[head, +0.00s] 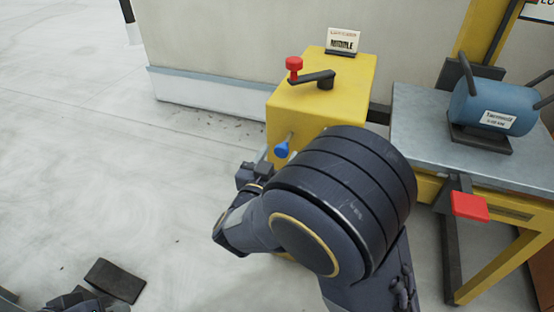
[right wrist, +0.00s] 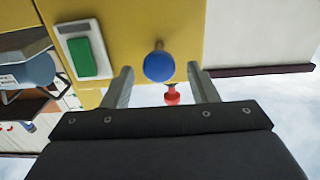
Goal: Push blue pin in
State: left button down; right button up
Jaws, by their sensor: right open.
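The blue pin (head: 281,149) sticks out from the side of the yellow box (head: 345,85) on a thin metal shaft. My right gripper (head: 255,170) is just below and left of it in the head view; my own arm hides part of the box. In the right wrist view the round blue pin head (right wrist: 159,66) appears between the two fingertips of my open right gripper (right wrist: 160,70), with a gap showing on each side. I cannot tell how deep it sits between them. Dark parts at the lower left, perhaps my left gripper (head: 78,298), are cut off by the frame.
A crank with a red knob (head: 294,64) sits on top of the box, near a sign (head: 342,40). A green button (right wrist: 87,57) is beside the pin in the wrist view. A bench (head: 420,110) with a blue motor (head: 490,105) stands right. The left floor is mostly clear.

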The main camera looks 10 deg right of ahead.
aim_at(281, 152)
jog(key=shift+w+d, duration=0.15)
grip_shut()
jog(key=p+x, duration=0.1)
jog(key=x, duration=0.2)
jog(key=shift+w+d, duration=0.15)
jog(key=shift+w, duration=0.05)
jog(key=shift+w+d+r, duration=0.1)
grip_release()
jog(key=shift+w, duration=0.1)
